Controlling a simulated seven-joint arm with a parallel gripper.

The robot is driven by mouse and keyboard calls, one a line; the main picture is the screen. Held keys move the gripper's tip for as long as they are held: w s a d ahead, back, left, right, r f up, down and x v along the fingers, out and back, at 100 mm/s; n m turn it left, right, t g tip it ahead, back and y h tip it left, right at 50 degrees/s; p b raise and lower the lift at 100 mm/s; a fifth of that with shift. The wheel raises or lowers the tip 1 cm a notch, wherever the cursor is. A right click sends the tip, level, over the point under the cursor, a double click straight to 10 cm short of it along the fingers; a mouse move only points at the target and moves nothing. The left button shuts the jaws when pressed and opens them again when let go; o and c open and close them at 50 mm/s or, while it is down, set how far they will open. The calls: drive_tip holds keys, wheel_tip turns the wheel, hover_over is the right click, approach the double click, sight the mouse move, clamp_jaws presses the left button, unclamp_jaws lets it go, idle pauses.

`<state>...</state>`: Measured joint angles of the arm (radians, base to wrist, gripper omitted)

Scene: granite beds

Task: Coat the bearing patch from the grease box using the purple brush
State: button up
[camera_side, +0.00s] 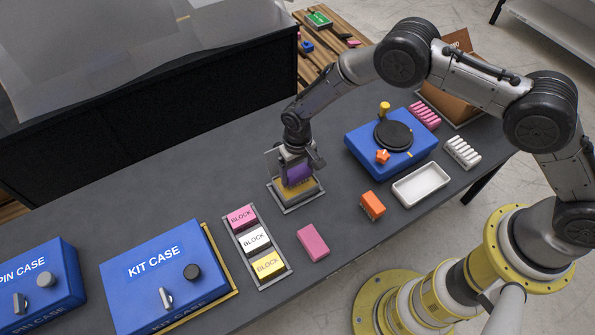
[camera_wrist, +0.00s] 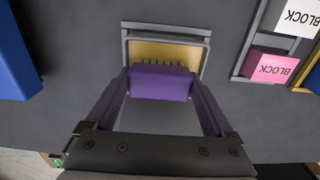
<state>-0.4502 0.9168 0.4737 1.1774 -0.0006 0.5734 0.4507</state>
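A purple brush (camera_side: 298,174) is held bristles-down between the fingers of my gripper (camera_side: 297,160). In the wrist view the purple brush (camera_wrist: 160,82) sits between both fingertips of my gripper (camera_wrist: 160,88), its dark bristles pointing at a yellow surface (camera_wrist: 165,51). That surface lies inside a grey-framed shallow box (camera_side: 292,208), which looks like the grease box, with a clear raised panel at its back. The brush is over or in this box; I cannot tell whether the bristles touch the yellow. I cannot make out which surface is the bearing patch.
An orange brush-like piece (camera_side: 372,206) and white tray (camera_side: 421,185) are to the right. Behind them stands a blue unit (camera_side: 362,151) with a black disc. A block rack (camera_side: 284,277), loose pink block (camera_side: 312,242) and blue kit case (camera_side: 150,290) are in front and left.

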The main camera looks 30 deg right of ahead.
sight(298, 171)
drive_tip(key=c, duration=0.6)
drive_tip(key=shift+o, duration=0.2)
drive_tip(key=shift+f, duration=0.1)
idle(0.3)
drive_tip(key=shift+r, duration=3.55)
